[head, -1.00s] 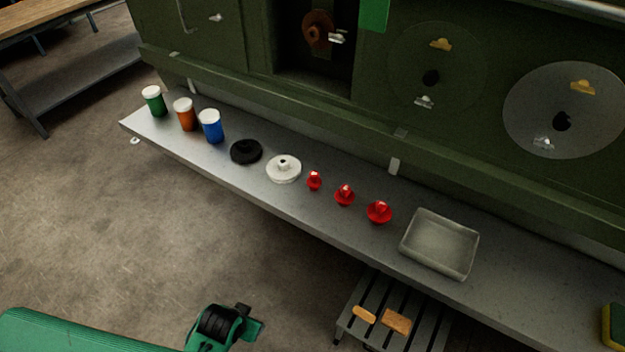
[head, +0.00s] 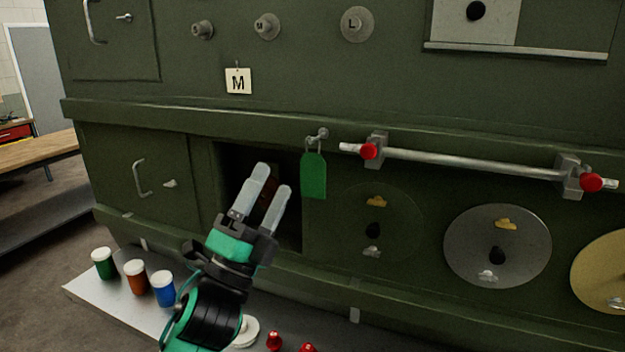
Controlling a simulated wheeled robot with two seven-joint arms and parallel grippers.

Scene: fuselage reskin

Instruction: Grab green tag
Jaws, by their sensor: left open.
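The green tag (head: 314,176) hangs by a wire loop from a small hook on the dark green panel, right of a dark square opening. My left gripper (head: 272,180) is open and empty, its two pale fingers pointing up in front of that opening. The fingertips are just left of the tag, with a small gap between them and it in the picture. How far the fingers stand from the panel, I cannot tell. My right gripper is not in view.
A metal bar (head: 470,164) with red-knobbed ends runs right of the tag. A white M card (head: 238,81) hangs above left. A shelf (head: 88,288) below holds green, orange and blue jars (head: 164,289) and red knobs. Round discs (head: 497,245) sit at lower right.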

